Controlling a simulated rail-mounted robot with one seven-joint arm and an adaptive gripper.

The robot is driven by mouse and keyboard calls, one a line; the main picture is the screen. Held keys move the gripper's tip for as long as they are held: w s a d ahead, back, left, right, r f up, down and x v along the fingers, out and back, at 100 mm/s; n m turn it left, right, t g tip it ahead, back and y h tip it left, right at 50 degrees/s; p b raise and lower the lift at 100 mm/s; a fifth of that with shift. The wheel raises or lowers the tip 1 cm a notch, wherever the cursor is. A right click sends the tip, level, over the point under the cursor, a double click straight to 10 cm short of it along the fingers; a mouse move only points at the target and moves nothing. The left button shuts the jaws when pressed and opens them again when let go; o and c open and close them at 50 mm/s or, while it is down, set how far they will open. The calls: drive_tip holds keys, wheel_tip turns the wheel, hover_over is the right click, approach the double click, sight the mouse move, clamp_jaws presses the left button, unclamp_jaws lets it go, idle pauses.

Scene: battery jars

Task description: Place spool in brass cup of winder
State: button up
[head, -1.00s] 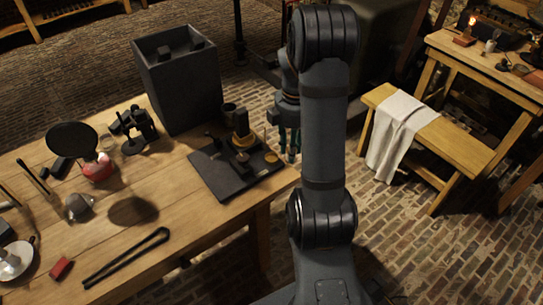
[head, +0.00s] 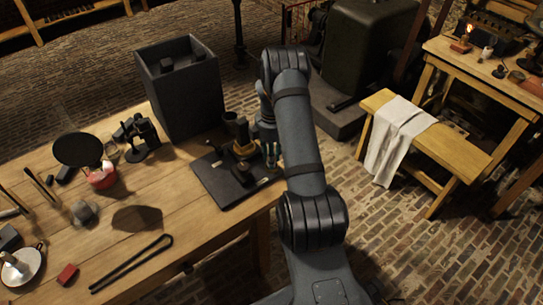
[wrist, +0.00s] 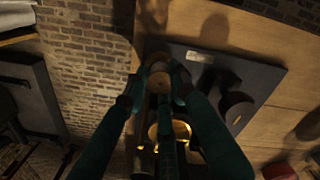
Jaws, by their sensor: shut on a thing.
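The winder's dark board (head: 222,188) lies on the bench near its right edge. My gripper (head: 271,154) is over the board's right side. In the wrist view its teal fingers (wrist: 160,82) are closed around a small tan round piece, which appears to be the spool (wrist: 159,79). A shiny brass ring, apparently the brass cup (wrist: 182,130), shows lower in the wrist view, partly covered by the fingers. Brass also shows on the winder (head: 243,150) in the head view. I cannot tell the spool's height or whether it touches the winder.
A tall dark box (head: 183,95) stands behind the board. A dark round pot (head: 236,127) stands at the board's back edge. A black stand (head: 140,140), a red-based round-topped item (head: 100,178) and black tongs (head: 132,264) are farther left on the bench.

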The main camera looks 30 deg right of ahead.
drive_tip(key=shift+f, duration=0.1)
drive_tip(key=shift+f, duration=0.1)
drive_tip(key=shift+f+b, duration=0.15)
drive_tip(key=shift+b, duration=0.15)
drive_tip(key=o, duration=0.9)
drive_tip(key=shift+o, duration=0.2)
wheel_tip(320, 180, up, 12)
drive_tip(key=shift+r+b, duration=0.25)
drive_tip(key=shift+b, duration=0.05)
